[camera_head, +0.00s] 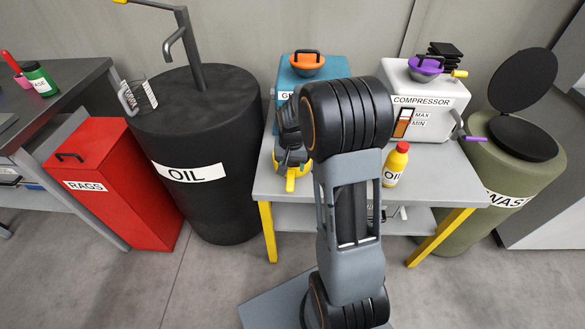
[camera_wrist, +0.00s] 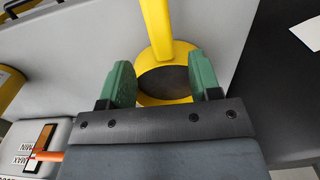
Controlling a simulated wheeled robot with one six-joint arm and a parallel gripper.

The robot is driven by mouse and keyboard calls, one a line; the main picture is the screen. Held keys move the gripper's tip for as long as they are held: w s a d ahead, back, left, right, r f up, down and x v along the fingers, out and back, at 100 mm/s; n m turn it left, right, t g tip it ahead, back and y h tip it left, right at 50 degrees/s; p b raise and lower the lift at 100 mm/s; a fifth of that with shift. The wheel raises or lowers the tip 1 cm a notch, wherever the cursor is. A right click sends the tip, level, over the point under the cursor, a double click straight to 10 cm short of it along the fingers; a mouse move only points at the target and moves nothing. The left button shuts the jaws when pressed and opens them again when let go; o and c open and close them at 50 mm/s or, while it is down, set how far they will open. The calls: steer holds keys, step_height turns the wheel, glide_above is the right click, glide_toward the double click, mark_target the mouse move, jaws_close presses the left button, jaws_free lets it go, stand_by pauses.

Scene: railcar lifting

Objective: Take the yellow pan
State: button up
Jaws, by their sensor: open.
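The yellow pan (camera_wrist: 157,30) shows in the wrist view, with a dark round inside and a straight yellow handle running up the picture. My gripper (camera_wrist: 162,80) is open, its two green fingers on either side of the pan's round part. I cannot tell whether they touch it. In the head view, yellow parts that look like the pan (camera_head: 291,183) show at the left front of the table, partly hidden by my arm. My fingers are not clearly visible there.
The grey table (camera_head: 440,190) holds a white compressor (camera_head: 425,100), a teal box (camera_head: 290,80) and a yellow oil bottle (camera_head: 396,165). A black oil drum (camera_head: 205,150) stands close at left, beside a red rags bin (camera_head: 115,190). An olive waste bin (camera_head: 500,180) stands at right.

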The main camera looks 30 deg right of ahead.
mark_target(291, 175)
steer(key=shift+f, duration=2.95)
jaws_close()
